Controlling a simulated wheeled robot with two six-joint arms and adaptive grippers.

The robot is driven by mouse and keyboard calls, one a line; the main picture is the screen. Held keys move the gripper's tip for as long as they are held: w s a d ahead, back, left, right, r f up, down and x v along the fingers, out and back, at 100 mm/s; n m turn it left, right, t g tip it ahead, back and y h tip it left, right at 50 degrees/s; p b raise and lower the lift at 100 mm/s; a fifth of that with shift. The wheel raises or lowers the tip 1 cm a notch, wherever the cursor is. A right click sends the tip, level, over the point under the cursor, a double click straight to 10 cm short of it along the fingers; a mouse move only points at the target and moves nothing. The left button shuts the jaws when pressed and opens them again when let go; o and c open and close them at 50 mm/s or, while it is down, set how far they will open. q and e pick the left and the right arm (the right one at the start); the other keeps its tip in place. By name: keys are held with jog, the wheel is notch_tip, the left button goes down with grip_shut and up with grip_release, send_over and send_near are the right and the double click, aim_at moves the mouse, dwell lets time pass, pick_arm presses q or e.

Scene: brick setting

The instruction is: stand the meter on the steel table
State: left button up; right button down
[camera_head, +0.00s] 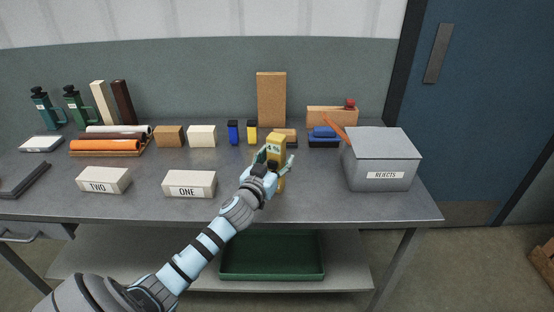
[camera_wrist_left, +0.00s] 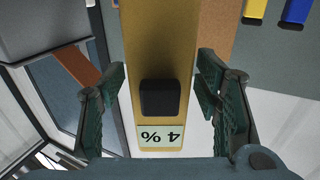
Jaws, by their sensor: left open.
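The meter is a yellow block-shaped device (camera_head: 277,141) with a small display and a dark button. In the head view it stands upright over the steel table (camera_head: 250,205), and its lower end shows just below my gripper, at the tabletop. My left gripper (camera_head: 275,160) is open, with a finger on each side of the meter. In the left wrist view the meter (camera_wrist_left: 158,45) runs between the open fingers (camera_wrist_left: 163,85), with visible gaps on both sides. Its display reads "4 %". My right gripper is not in view.
A grey REJECTS box (camera_head: 381,160) stands to the right. White blocks labelled ONE (camera_head: 190,184) and TWO (camera_head: 103,180) lie at the front left. Behind are small blue (camera_head: 233,132) and yellow (camera_head: 252,132) items and a tall cork-coloured block (camera_head: 271,99).

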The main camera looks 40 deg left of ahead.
pick_arm(q)
jog(key=shift+r, duration=0.1)
jog(key=shift+s+d, duration=0.1)
jog(key=shift+s, duration=0.2)
jog(key=v, duration=1.1)
jog(key=shift+s, duration=0.2)
